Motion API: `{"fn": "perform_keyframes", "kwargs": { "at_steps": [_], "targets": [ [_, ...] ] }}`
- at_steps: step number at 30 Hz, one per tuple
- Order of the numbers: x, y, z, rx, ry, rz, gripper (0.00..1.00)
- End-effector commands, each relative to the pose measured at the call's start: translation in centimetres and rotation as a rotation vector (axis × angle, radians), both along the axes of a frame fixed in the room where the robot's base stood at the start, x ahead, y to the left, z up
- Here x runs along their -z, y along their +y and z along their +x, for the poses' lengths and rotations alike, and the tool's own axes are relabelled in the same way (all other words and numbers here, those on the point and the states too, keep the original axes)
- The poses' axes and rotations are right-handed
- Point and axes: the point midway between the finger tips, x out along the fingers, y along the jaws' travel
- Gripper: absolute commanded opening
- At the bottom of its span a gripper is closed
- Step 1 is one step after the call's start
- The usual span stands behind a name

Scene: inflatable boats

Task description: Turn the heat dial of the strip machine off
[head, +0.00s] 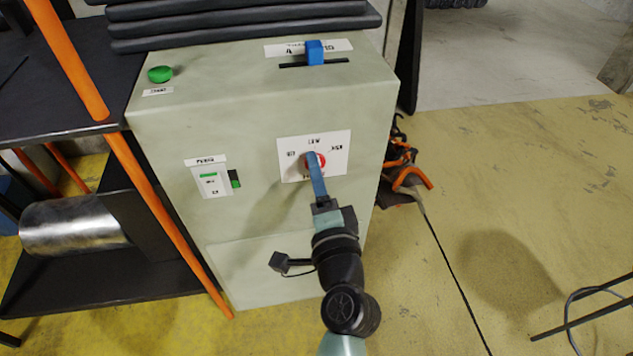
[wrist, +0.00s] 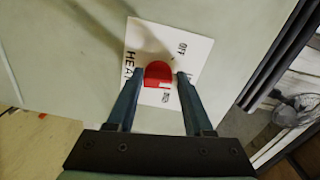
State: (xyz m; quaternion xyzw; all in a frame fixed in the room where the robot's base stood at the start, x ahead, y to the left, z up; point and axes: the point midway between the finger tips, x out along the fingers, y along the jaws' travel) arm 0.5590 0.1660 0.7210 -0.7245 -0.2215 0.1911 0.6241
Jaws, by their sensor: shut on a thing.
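The strip machine (head: 265,110) is a pale grey-green cabinet. Its red heat dial (head: 321,160) sits on a white plate (head: 341,158) on the front, marked OFF at left, LOW at top and HIGH at right. My gripper (head: 314,158) reaches up from below and is shut on the dial, partly hiding it. In the wrist view the red dial (wrist: 158,72) sits between my two fingertips, one on each side. A pale mark on the dial faces away from OFF, seemingly toward the HIGH label. The LOW label is mostly behind a finger there.
A green start button (head: 160,74) and a blue slider (head: 315,52) are on the machine's top. A power switch (head: 235,178) is left of the dial. An orange-framed rack (head: 70,60) stands close at left. Orange-handled tools (head: 408,172) lie at right; floor beyond is open.

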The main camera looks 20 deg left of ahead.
Motion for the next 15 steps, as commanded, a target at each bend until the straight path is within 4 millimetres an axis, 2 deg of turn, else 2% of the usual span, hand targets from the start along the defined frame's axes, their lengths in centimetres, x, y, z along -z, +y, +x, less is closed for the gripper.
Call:
{"fn": "perform_keyframes", "kwargs": {
  "at_steps": [15],
  "targets": [
    [0.63,0.01,0.0,0.0,-0.276,-0.406,0.0]
  ]
}}
